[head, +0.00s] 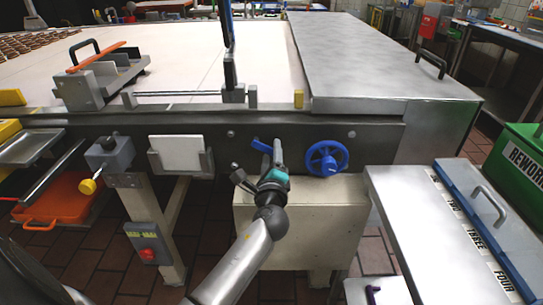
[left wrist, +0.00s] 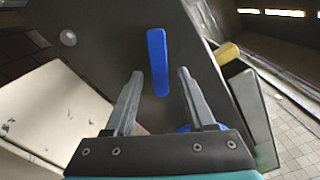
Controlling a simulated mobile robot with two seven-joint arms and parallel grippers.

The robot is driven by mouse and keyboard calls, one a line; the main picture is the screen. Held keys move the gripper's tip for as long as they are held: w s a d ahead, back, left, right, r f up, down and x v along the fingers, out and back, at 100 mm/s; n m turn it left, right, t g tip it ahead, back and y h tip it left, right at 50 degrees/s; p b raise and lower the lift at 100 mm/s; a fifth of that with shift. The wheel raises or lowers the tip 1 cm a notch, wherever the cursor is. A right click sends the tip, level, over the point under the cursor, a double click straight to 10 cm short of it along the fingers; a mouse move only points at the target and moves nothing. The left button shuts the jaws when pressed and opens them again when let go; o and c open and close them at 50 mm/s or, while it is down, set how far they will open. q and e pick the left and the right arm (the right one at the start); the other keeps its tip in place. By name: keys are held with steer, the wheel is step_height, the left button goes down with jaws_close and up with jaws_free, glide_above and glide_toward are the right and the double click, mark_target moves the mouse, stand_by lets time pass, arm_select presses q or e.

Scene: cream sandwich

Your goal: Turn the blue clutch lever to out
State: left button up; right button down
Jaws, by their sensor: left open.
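The blue clutch lever (head: 261,146) is a short flat bar on the dark side panel of the conveyor table. In the left wrist view the lever (left wrist: 158,62) stands nearly upright in the picture. My left gripper (head: 277,156) is in front of the panel, close to the lever. In the left wrist view my left gripper (left wrist: 160,75) is open, with one finger on each side of the lever's lower part and clear gaps on both sides. The lever's mount and any position marks are hidden or unreadable. My right gripper is not in view.
A blue handwheel (head: 327,158) sits on the panel just right of my gripper. A white plate (head: 180,154) and a grey box with a yellow knob (head: 88,186) are to the left. Numbered bins (head: 440,225) stand right.

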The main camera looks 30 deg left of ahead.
arm_select(q)
steer(key=shift+c, duration=0.3)
jaws_close()
stand_by(1.1)
